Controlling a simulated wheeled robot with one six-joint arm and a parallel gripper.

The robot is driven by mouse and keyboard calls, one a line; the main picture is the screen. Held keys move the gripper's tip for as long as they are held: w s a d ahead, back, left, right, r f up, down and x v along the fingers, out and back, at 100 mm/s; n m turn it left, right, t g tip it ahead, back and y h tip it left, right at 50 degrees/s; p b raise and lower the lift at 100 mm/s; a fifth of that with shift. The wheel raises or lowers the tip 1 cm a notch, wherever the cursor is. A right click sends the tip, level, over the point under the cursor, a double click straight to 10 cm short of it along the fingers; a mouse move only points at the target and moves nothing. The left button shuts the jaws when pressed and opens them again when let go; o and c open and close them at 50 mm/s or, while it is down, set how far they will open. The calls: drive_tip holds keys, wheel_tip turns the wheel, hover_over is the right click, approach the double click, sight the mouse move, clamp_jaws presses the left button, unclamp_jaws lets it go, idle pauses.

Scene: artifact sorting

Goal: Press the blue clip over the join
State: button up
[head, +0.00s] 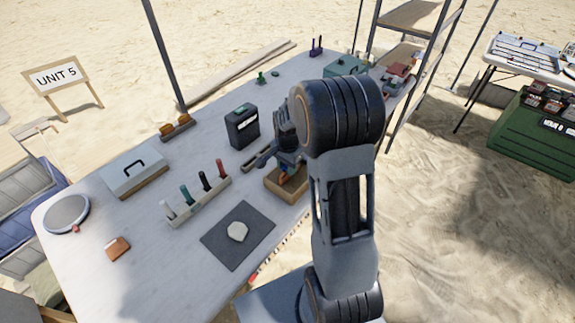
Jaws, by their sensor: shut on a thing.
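My gripper (283,165) points down over a small tan open box (300,199) at the near right edge of the table. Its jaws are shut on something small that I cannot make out. An orange-brown piece (284,178) shows at the box, just below the fingers. I cannot tell whether it touches them. No blue clip or join can be made out; the gripper and arm hide part of the box. A pale flat piece (237,231) lies on a dark grey mat (221,245), left of and nearer than the box.
A rack (190,212) with several coloured-handled tools stands left of the box. A black case (242,127) stands behind, and a narrow tray (252,160) lies beside the gripper. A white case (136,172), a round disc (66,213) and a brown block (118,249) are at left. The table's front left is mostly clear.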

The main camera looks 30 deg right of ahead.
drive_tip(key=shift+f+b, duration=0.3)
drive_tip(key=shift+f, duration=0.2)
drive_tip(key=o, duration=1)
wheel_tip(320, 180, up, 14)
drive_tip(key=shift+f+p, duration=0.1)
drive_tip(key=shift+p, duration=0.25)
drive_tip(key=shift+n, duration=0.6)
drive_tip(key=shift+s+a+r+n+t+p, duration=0.65)
drive_tip(key=shift+s+a+n, duration=1.15)
drive_tip(key=shift+s, duration=0.85)
drive_tip(key=shift+s+a+r+n+t+p, duration=0.5)
drive_tip(key=shift+s+a+r+n, duration=0.6)
drive_tip(key=shift+s+n, duration=1.35)
drive_tip(key=shift+s+a+r+n+t+p, duration=0.55)
drive_tip(key=shift+s+a+n, duration=1.25)
drive_tip(key=shift+s, duration=1.1)
